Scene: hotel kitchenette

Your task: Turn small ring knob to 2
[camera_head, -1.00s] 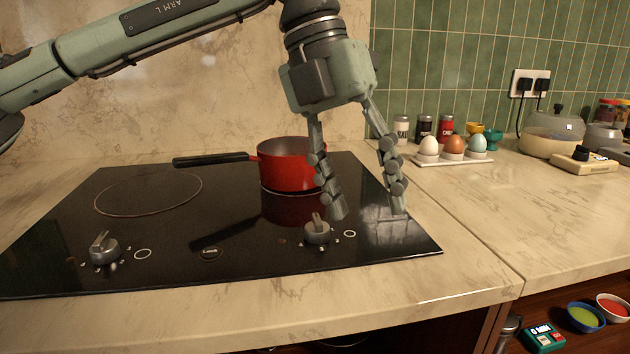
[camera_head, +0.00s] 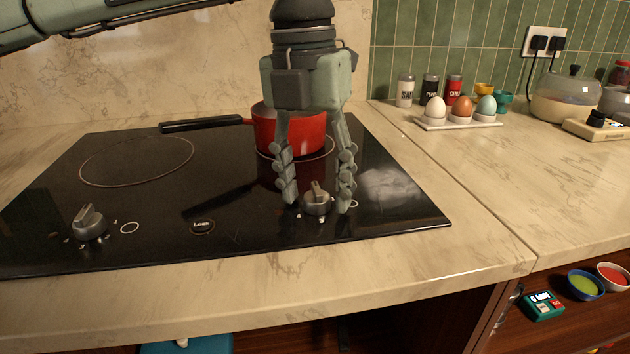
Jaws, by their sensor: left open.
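The right-hand metal knob (camera_head: 317,204) sits at the front right of the black hob (camera_head: 250,228), beside a small printed ring mark. Its raised grip bar points up and slightly left in the picture; the numbers around it are too small or covered to read. My left gripper (camera_head: 318,208) points down with its fingers open, one on each side of this knob. I cannot tell whether the fingers touch it. The left-hand knob (camera_head: 89,224) stands at the front left, beside a larger ring mark. My right gripper is not in view.
A red pan (camera_head: 262,130) stands on the right rear ring behind my gripper, its black handle pointing left. An egg tray (camera_head: 458,124), shakers (camera_head: 405,90) and a glass-lidded cooker (camera_head: 566,103) stand on the right. The counter in front of the hob is clear.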

